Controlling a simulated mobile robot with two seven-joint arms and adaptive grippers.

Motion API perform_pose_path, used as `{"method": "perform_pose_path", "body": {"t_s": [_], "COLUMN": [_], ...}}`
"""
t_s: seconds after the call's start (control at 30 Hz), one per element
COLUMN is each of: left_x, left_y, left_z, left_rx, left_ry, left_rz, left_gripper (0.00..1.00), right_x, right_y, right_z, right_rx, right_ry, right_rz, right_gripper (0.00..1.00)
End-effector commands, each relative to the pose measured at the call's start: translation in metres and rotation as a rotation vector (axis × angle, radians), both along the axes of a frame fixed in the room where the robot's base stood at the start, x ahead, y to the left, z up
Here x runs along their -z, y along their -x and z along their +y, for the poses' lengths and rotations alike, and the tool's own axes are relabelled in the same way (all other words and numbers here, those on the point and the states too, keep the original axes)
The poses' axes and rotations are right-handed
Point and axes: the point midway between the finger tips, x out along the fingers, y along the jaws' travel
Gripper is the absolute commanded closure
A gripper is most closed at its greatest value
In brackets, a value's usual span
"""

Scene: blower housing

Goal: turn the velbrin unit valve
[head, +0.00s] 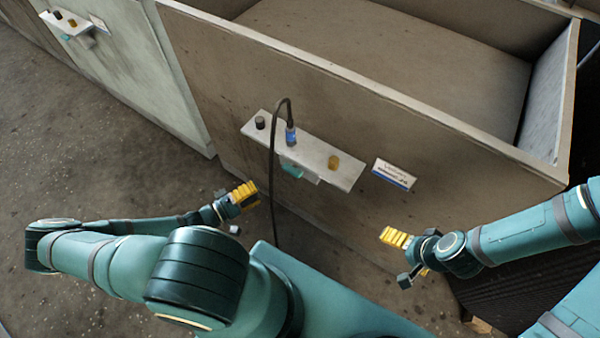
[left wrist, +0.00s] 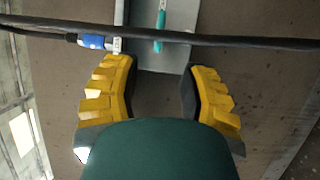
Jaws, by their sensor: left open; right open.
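The label (head: 394,174), apparently reading Velbrin, is fixed to the large box's front wall. To its left is a light grey bracket (head: 330,158) with a teal valve handle (head: 292,170) under its front edge. In the left wrist view the teal handle (left wrist: 161,25) lies ahead of the fingers, and a black cable crosses in front of it. My left gripper (head: 246,196) is open and empty, below and left of the handle; its yellow fingers (left wrist: 158,75) are apart from it. My right gripper (head: 397,238) is open, below the label and clear of the wall.
A black cable (head: 273,200) with a blue connector (head: 291,136) loops from the bracket and hangs down between my left gripper and the wall. A similar bracket (head: 58,28) is on a paler housing at upper left.

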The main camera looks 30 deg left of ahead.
Motion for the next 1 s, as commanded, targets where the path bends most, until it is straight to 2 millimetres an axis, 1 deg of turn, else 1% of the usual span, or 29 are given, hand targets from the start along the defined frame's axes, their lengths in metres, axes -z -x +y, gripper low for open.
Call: {"method": "perform_pose_path", "body": {"t_s": [0.07, 0.13, 0.27, 0.6, 0.8, 1.0], "left_x": [0.000, 0.000, 0.000, 0.001, 0.001, 0.000], "left_y": [-0.001, -0.006, -0.022, -0.081, -0.108, -0.121], "left_z": [0.002, -0.001, -0.010, -0.040, -0.054, -0.060], "left_rx": [-0.011, -0.011, -0.008, -0.008, -0.007, -0.008], "left_ry": [-0.002, -0.002, 0.001, 0.001, -0.002, -0.003], "left_rz": [-0.007, -0.009, -0.009, -0.008, -0.007, -0.006], "left_gripper": [0.58, 0.58, 0.58, 0.58, 0.58, 0.58], "right_x": [0.000, 0.001, 0.003, 0.012, 0.017, 0.018], "right_y": [0.000, 0.000, 0.000, -0.002, -0.003, -0.004], "right_z": [0.000, 0.000, 0.000, 0.000, 0.000, 0.000], "right_rx": [-0.001, -0.001, -0.001, 0.001, 0.001, 0.001], "right_ry": [0.000, 0.000, 0.000, 0.001, 0.001, 0.001], "right_rz": [0.000, 0.000, -0.001, -0.005, -0.008, -0.009], "right_gripper": [0.00, 0.00, 0.00, 0.00, 0.00, 0.00]}}
